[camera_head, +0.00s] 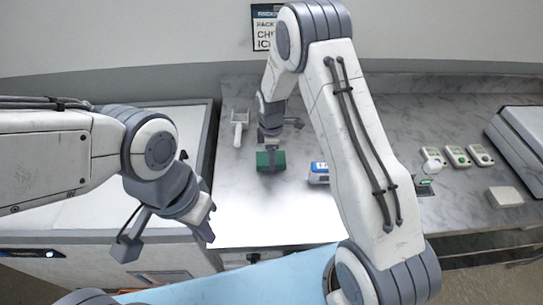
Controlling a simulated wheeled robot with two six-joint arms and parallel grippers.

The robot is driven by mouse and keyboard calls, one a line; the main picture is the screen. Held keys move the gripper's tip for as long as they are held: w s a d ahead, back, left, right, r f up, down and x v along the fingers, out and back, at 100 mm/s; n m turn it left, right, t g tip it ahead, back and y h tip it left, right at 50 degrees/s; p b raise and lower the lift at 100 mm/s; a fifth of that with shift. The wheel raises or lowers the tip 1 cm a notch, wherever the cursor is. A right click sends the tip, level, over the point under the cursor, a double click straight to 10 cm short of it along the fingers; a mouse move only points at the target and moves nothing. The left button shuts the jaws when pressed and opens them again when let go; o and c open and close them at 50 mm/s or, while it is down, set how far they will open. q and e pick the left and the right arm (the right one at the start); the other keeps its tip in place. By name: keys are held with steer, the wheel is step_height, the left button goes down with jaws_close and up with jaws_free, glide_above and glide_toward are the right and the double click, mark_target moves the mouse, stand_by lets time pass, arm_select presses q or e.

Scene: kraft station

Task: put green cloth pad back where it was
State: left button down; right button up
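A dark finger overlaps the pad's middle. I cannot tell whether the fingers are closed on it or whether the pad touches the counter. My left gripper (209,221) is at the counter's front left edge, away from the pad. It looks open and empty.
A white scoop-like tool (239,122) lies at the back left. A blue and white box (318,173) is right of the pad, partly behind my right arm. Several small green-marked devices (457,155) and a white block (505,197) are at right. The front middle counter is clear.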

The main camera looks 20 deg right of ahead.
steer(key=o, duration=1.1)
steer(key=shift+f, duration=0.1)
steer(key=shift+o, duration=0.2)
steer(key=shift+r, duration=0.3)
steer(key=s+a+r+m+b, duration=0.1)
steer(key=s+a+r, duration=0.1)
steer(key=r, duration=0.5)
steer(key=s+a+r+b, duration=0.2)
steer(key=r, duration=0.6)
steer(key=s+a+r+m, duration=0.1)
steer(key=s+a+m, duration=0.1)
steer(key=s, duration=0.7)
steer(key=s+a+r+m, duration=0.1)
steer(key=s+a+m, duration=0.1)
steer(key=s, duration=0.6)
steer(key=s+a+r+m+y, duration=0.1)
steer(key=s+a+m, duration=0.1)
steer(key=s, duration=0.7)
steer(key=shift+s+r+m, duration=0.3)
steer(key=shift+r+m, duration=0.05)
steer(key=shift+m, duration=0.45)
